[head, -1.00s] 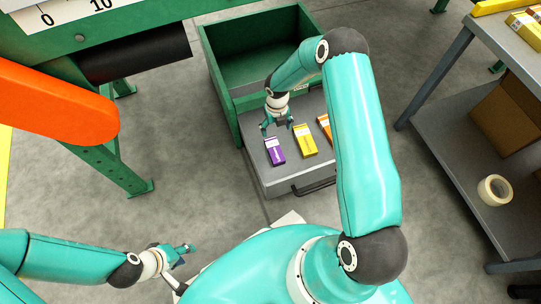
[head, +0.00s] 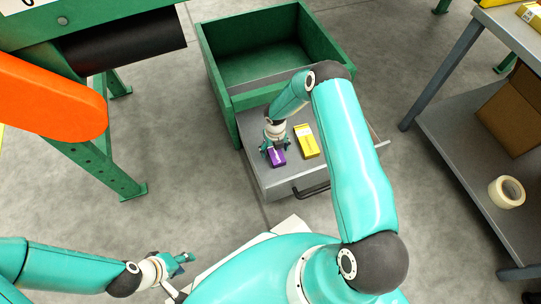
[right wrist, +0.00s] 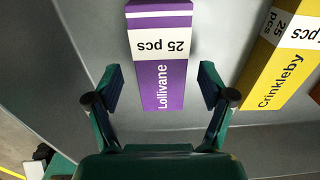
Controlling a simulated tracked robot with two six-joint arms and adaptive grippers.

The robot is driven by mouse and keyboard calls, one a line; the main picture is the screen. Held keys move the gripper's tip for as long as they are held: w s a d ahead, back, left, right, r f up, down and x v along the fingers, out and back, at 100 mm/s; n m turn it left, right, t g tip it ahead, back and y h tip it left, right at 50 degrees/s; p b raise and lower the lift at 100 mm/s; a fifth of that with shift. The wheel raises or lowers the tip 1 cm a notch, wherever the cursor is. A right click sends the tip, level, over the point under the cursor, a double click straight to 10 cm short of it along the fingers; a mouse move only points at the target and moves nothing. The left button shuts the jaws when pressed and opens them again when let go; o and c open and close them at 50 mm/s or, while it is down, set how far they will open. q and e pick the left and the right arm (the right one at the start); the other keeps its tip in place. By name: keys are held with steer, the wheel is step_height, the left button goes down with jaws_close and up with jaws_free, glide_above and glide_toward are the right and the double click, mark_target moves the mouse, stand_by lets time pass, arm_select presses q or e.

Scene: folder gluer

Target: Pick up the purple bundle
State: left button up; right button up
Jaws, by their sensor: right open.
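The purple bundle (head: 277,160) lies on the grey tray (head: 285,183) in front of the green bin. It has a white band and the label "Lollivane", and it also shows in the right wrist view (right wrist: 163,75). My right gripper (head: 273,147) is right above its far end, and its arm comes down from the right. In the right wrist view the open fingers (right wrist: 161,82) stand on either side of the bundle, with gaps on both sides. My left gripper (head: 184,262) is at lower left, far from the tray; its finger gap is too small to judge.
A yellow bundle (head: 307,142) lies close to the right of the purple one. The green bin (head: 213,85) rises behind the tray. A grey shelf cart (head: 452,140) with a tape roll (head: 506,192) stands at right. The green machine with an orange guard (head: 50,100) is at left.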

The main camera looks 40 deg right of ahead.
steer(key=shift+f, duration=0.7)
steer(key=c, duration=1.3)
steer(key=shift+r, duration=0.1)
